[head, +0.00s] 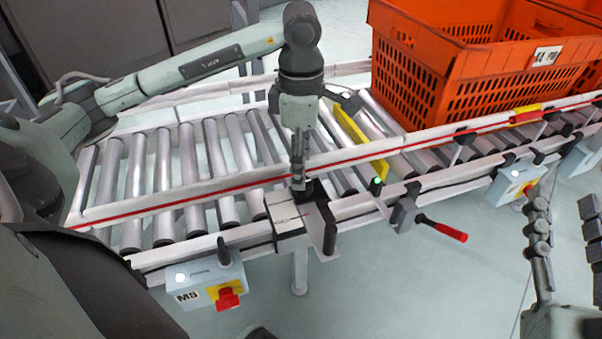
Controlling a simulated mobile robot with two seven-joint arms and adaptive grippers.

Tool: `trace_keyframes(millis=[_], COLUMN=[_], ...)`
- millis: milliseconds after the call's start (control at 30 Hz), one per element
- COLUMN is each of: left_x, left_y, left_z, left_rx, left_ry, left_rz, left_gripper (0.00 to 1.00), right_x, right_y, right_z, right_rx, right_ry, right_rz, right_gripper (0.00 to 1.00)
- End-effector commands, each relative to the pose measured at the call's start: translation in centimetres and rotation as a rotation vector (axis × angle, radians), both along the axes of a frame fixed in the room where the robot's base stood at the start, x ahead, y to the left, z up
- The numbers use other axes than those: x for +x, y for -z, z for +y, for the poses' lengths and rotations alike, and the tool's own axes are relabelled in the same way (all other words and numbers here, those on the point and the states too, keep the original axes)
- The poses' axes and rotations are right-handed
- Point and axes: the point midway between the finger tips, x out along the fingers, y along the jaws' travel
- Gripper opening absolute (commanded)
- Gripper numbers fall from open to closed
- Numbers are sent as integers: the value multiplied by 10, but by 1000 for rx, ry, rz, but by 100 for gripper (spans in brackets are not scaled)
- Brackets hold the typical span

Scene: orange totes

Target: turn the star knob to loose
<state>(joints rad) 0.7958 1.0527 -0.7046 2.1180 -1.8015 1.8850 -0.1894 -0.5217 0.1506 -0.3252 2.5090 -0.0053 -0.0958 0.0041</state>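A dark knob (312,190), which looks like the star knob, sits on the near rail of the roller conveyor beside a pale plate; its shape is mostly hidden. My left gripper (299,182) points down with its fingertips right at the knob. I see its fingers nearly edge-on, so I cannot tell whether they are closed around the knob or only beside it. My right gripper (565,197) is at the lower right, open and empty, with its fingers spread upward, well away from the knob.
An orange tote (425,85) stands on the rollers at the upper right, behind a yellow bar (360,140). A red-handled lever (450,231) juts from the near rail right of the knob. A control box (205,283) with a red switch hangs at the lower left.

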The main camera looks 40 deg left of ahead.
Motion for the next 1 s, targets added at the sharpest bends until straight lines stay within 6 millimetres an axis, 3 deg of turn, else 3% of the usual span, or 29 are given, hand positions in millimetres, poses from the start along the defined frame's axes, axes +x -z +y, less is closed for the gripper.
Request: trace_keyframes(millis=[200,367,567,1000], left_x=[1,1,0,0], left_y=[-51,-72,-81,-81], left_z=[0,0,0,0], left_rx=[-1,2,0,0], left_ry=[0,-1,0,-1], left_rz=[-6,-5,-1,0], left_gripper=[56,56,56,56], right_x=[0,0,0,0], right_y=[0,0,0,0], right_z=[0,0,0,0], right_rx=[-1,-1,-1,-1], right_ry=[0,0,0,0], right_rz=[1,1,1,1], right_gripper=[40,40,40,40])
